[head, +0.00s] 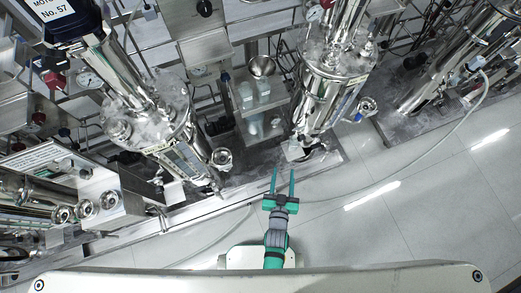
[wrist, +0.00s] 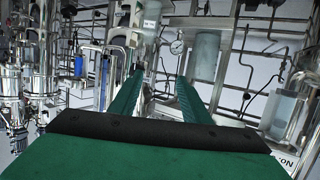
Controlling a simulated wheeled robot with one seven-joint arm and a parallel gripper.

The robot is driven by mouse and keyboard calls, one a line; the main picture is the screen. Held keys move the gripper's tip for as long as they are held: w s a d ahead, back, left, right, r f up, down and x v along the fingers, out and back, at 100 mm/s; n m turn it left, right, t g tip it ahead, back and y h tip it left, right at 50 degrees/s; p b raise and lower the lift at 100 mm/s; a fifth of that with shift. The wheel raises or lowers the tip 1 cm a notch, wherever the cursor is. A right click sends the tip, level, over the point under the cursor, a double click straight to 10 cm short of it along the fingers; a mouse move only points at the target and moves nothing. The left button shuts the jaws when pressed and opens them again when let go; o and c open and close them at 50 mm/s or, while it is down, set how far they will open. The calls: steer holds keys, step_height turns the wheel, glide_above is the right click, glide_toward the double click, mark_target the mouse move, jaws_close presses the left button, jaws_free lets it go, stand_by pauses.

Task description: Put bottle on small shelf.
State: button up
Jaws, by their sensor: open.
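My gripper (head: 283,172) is open and empty, its two green fingers pointing toward the equipment. The wrist view also shows the parted fingers (wrist: 160,78) with nothing held between them. A pale, translucent object that looks like a bottle (head: 295,150) is just beyond the fingertips, at the foot of a steel vessel. A small shelf (head: 240,112) stands between two vessels, farther ahead and slightly left of my gripper. Pale bottles (head: 263,87) stand on its upper level, and more pale shapes (head: 255,125) show lower down. I cannot tell which bottle the task means.
Steel vessels stand left (head: 150,110) and right (head: 325,85) of the shelf. A funnel (head: 262,66) sits above it. A low skid edge (head: 200,208) and a hose (head: 400,183) cross the floor. The tiled floor (head: 420,225) at right is open.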

steer(key=s+a+r+y, duration=0.1)
steer(key=s+a+r, duration=0.2)
steer(key=s+r, duration=0.2)
steer(key=s+a+r+n, duration=0.1)
steer(key=s+a+r, duration=0.2)
steer(key=r, duration=0.8)
steer(key=s+a+r+y, duration=0.1)
steer(key=s+a+r, duration=0.2)
steer(key=s+r, duration=0.4)
steer(key=shift+s+a+r+n+t+y, duration=0.2)
steer(key=shift+s+r+n+t+y, duration=0.15)
steer(key=shift+r, duration=0.55)
